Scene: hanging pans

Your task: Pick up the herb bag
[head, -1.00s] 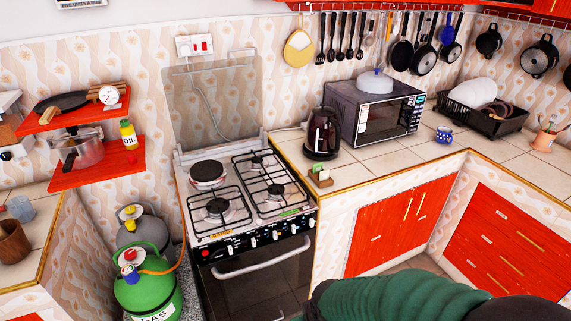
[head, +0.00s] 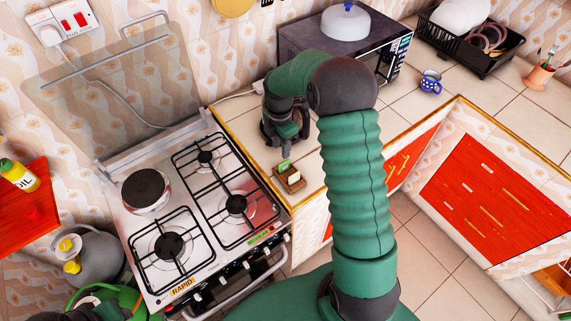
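I cannot make out a thing that is clearly a herb bag. A small wooden holder (head: 291,181) stands on the counter just right of the stove, with a small green item (head: 284,166) and a pale block in it. My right gripper (head: 284,142) points down over the counter, behind and slightly left of the holder and apart from it. Its fingers are dark and small, so their opening is unclear. My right forearm and gripper hide the kettle's place. A dark green part of my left arm shows at the bottom left edge; its fingers cannot be made out.
The gas stove (head: 190,214) with black grates stands left of the holder. The microwave (head: 306,38) is behind my arm. A blue mug (head: 430,82) and dish rack (head: 474,45) are to the right. The oil bottle (head: 19,175) is on a red shelf at left. The right counter has free room.

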